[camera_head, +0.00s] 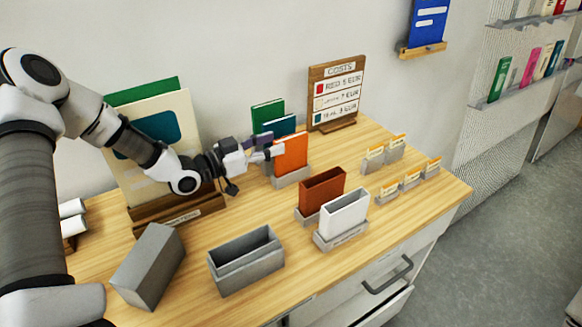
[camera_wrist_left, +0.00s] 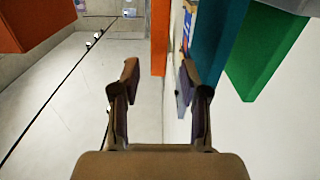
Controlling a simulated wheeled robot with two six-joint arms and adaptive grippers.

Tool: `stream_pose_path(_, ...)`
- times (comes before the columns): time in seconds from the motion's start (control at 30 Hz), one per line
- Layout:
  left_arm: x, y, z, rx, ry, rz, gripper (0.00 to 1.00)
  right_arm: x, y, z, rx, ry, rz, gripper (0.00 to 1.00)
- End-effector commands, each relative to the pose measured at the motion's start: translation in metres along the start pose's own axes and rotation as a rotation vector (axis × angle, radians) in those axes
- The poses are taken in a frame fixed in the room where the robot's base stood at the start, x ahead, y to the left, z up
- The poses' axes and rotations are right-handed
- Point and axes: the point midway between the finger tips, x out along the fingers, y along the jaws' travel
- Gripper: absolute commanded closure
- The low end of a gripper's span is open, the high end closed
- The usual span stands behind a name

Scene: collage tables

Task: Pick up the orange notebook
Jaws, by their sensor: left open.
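The orange notebook (camera_head: 291,154) stands upright in a grey holder (camera_head: 291,178) at the back middle of the wooden table. My left gripper (camera_head: 267,147) is at the notebook's left side, with its fingers pointing right toward it. In the left wrist view the notebook shows edge-on as a narrow orange strip (camera_wrist_left: 160,38). The strip lies between the lines of the two open fingers (camera_wrist_left: 158,82), closer to the right one. Nothing is held. I cannot tell whether a finger touches the notebook. My right gripper is not in view.
Teal (camera_head: 279,126) and green (camera_head: 267,114) notebooks stand close behind the orange one. In front are a brown-red box (camera_head: 322,190), a white box (camera_head: 344,214) and a grey holder (camera_head: 246,260). A costs sign (camera_head: 335,92) stands behind on the right.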

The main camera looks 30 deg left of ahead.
Motion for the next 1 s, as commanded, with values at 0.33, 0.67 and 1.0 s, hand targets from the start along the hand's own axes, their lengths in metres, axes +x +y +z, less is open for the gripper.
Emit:
stream_pose_path(0.33,0.029,0.0,0.014,0.004,-0.001,0.003,0.55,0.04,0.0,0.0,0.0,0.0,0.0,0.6)
stream_pose_path(0.67,0.078,-0.001,0.008,0.002,0.0,0.001,0.55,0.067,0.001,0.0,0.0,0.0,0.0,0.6)
stream_pose_path(1.0,0.078,-0.001,0.005,0.0,0.0,0.0,1.0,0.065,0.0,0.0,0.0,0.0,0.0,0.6)
